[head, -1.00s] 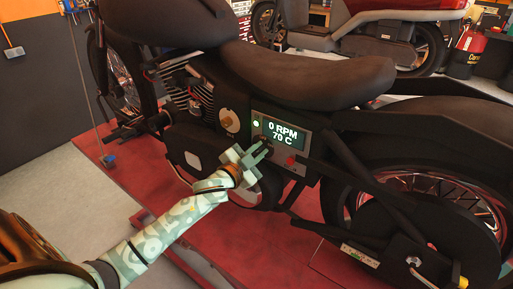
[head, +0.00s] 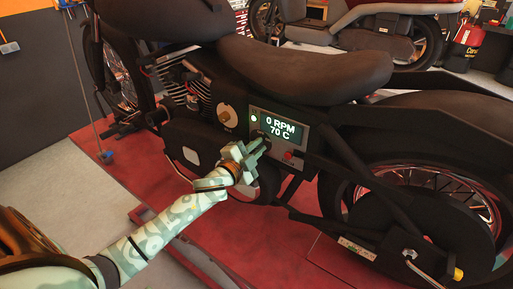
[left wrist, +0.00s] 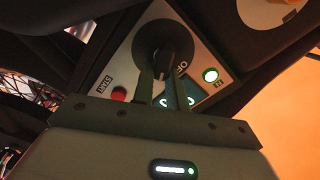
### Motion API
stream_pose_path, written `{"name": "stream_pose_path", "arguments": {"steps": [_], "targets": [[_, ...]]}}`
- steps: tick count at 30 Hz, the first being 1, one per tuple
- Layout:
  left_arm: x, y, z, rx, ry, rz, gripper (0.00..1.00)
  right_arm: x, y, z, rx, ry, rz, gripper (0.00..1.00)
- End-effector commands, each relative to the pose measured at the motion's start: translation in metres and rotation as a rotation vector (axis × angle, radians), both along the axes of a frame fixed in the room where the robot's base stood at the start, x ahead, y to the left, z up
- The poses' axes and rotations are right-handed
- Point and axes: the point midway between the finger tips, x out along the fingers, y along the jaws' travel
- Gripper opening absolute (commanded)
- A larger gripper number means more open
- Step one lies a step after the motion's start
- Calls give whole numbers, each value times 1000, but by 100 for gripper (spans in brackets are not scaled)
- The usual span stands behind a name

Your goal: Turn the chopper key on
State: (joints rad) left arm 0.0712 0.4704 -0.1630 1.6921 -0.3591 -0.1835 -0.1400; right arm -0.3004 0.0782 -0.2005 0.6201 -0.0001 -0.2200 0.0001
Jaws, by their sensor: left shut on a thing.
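The black motorcycle, the chopper (head: 305,75), stands side-on with a small control panel (head: 297,165) below its seat. The panel's screen (head: 281,128) reads 0 RPM and 70 C, and a green light (head: 254,118) glows beside it. My left gripper (head: 260,147) is at the panel's lower left. In the left wrist view, its two fingers (left wrist: 162,80) are shut on the black round key (left wrist: 161,40). An OFF label shows beside the key. The fingers and key hide part of the screen. My right gripper is not in view.
A red START button (left wrist: 119,94) sits on the panel close to the fingers; it also shows in the head view (head: 288,155). The motorcycle stands on a red lift platform (head: 215,245). Frame tubes and the rear wheel (head: 425,200) lie right of the panel.

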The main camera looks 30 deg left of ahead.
Motion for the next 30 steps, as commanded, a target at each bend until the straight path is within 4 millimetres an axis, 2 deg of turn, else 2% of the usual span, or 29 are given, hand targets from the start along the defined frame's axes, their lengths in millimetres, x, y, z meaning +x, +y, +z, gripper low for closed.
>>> {"name": "stream_pose_path", "arguments": {"steps": [4, 5, 6, 7, 15, 19, 23, 30], "targets": [[0, 0, -1, 2, 1, 0, 0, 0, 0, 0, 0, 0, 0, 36], [0, 0, -1, 2, 1, 0, 20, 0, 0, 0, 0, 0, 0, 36], [0, 0, -1, 1, 1, 0, 31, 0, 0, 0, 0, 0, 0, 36], [0, 0, -1, 1, 1, 0, 36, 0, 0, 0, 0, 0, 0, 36], [-1, 0, -1, 0, 1, 0, 36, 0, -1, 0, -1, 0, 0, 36], [-11, 1, -2, 0, 2, 0, 36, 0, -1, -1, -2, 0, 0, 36], [-37, 2, -4, 0, 4, -1, 36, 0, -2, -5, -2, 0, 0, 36], [-103, 8, -4, 0, 5, -1, 36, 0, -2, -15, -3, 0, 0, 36]]}}
